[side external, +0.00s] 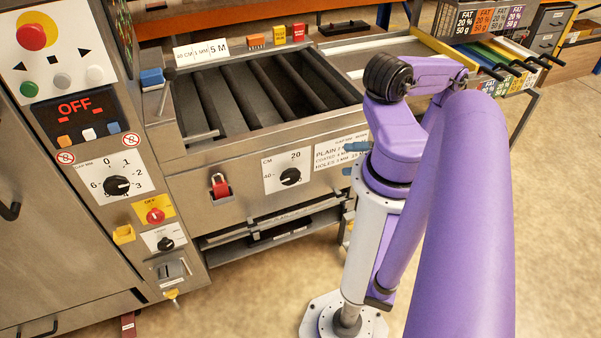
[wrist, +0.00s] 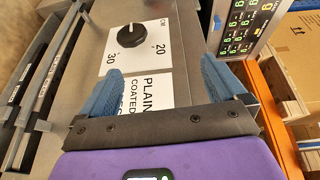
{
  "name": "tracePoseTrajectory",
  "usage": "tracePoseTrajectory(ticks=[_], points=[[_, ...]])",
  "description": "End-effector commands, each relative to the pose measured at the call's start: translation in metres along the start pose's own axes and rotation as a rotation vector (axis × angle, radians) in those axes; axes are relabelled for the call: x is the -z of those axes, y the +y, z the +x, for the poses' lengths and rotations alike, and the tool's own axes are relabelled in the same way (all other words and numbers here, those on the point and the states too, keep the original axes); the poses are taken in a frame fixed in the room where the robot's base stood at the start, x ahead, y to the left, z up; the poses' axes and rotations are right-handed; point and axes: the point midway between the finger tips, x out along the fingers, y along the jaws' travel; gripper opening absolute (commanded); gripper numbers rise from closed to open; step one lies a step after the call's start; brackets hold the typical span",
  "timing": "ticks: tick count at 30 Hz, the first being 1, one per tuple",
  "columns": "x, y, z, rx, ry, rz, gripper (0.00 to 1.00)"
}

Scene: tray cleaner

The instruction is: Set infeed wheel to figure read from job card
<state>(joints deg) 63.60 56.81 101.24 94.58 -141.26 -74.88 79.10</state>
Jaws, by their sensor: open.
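A black knob on a white CM dial (side external: 290,177) sits on the steel front panel, with 20 and 40 legible around it. In the wrist view the knob (wrist: 131,35) shows beside 20 and 30; I cannot tell its exact setting. A small card (side external: 202,49) above the rollers reads 40 CM, 1 MM, 5 M. A printed plate (side external: 335,155) lists PLAIN, COATED and HOLES. My gripper (side external: 351,159) is open and empty in front of this plate, right of the CM dial. In the wrist view its blue fingers (wrist: 162,85) are spread either side of the plate.
A gap dial (side external: 116,185) marked 0 to 6 is on the left column, below an OFF display (side external: 73,107). The roller bed (side external: 265,90) lies above the panel.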

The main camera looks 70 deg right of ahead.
Motion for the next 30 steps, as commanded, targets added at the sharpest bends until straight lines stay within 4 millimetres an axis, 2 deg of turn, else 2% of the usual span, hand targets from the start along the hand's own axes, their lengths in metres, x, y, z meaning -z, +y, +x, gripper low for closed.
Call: tracePoseTrajectory(ticks=[1, 9, 15, 26, 30], points=[[0.002, -0.019, -0.002, -0.002, 0.000, -0.003, 0.98], [0.003, -0.110, -0.006, -0.005, -0.001, -0.005, 0.98], [0.003, -0.163, -0.008, -0.004, 0.000, -0.005, 0.98], [0.004, -0.220, -0.010, -0.003, -0.001, -0.004, 0.98], [0.021, -0.212, 0.007, -0.087, 0.033, -0.061, 0.98]])
